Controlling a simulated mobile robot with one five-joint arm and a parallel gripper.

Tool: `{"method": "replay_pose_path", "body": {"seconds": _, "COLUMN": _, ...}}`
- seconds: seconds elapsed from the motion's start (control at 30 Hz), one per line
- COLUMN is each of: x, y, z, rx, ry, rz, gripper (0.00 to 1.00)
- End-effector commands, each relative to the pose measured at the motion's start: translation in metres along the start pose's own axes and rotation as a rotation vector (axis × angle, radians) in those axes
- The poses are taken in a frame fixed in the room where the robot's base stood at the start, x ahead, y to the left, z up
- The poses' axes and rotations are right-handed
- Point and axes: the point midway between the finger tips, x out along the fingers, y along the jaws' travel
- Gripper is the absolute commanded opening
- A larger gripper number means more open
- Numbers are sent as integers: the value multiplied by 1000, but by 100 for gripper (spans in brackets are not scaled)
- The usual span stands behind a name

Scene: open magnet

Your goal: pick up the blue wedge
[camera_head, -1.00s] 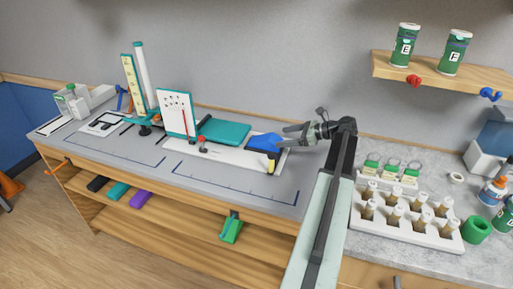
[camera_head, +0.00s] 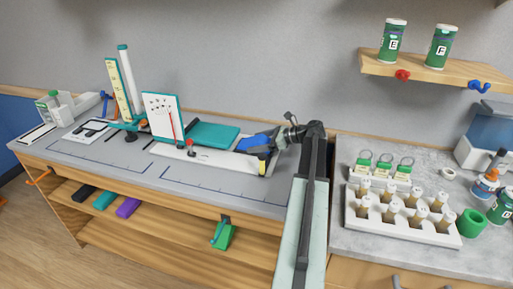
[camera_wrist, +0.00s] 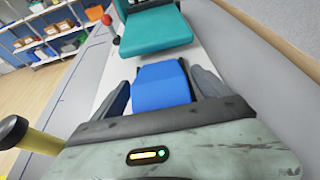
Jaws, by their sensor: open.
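The blue wedge (camera_head: 252,143) lies at the right end of a white board (camera_head: 228,161) on the grey bench. In the wrist view the blue wedge (camera_wrist: 160,86) lies between the two open fingers of my gripper (camera_wrist: 162,88), with its near part hidden by the gripper body. The left finger is close beside the wedge; the right finger stands a little off it. In the head view my gripper (camera_head: 271,139) reaches the wedge from the right. I cannot tell whether either finger touches it.
A teal block (camera_head: 213,135) lies on the board left of the wedge. A yellow-tipped post (camera_head: 263,163) stands at the board's front right. A white chart (camera_head: 162,118) stands further left. A white vial rack (camera_head: 403,215) is on the right counter.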

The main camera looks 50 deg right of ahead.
Motion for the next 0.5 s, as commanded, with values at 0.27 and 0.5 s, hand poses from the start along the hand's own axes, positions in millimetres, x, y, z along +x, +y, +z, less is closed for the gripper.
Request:
{"method": "replay_pose_path", "body": {"seconds": 0.27, "x": 0, "y": 0, "z": 1, "rx": 0, "ry": 0, "rz": 1, "gripper": 34}}
{"method": "replay_pose_path", "body": {"seconds": 0.5, "x": 0, "y": 0, "z": 1, "rx": 0, "ry": 0, "rz": 1, "gripper": 22}}
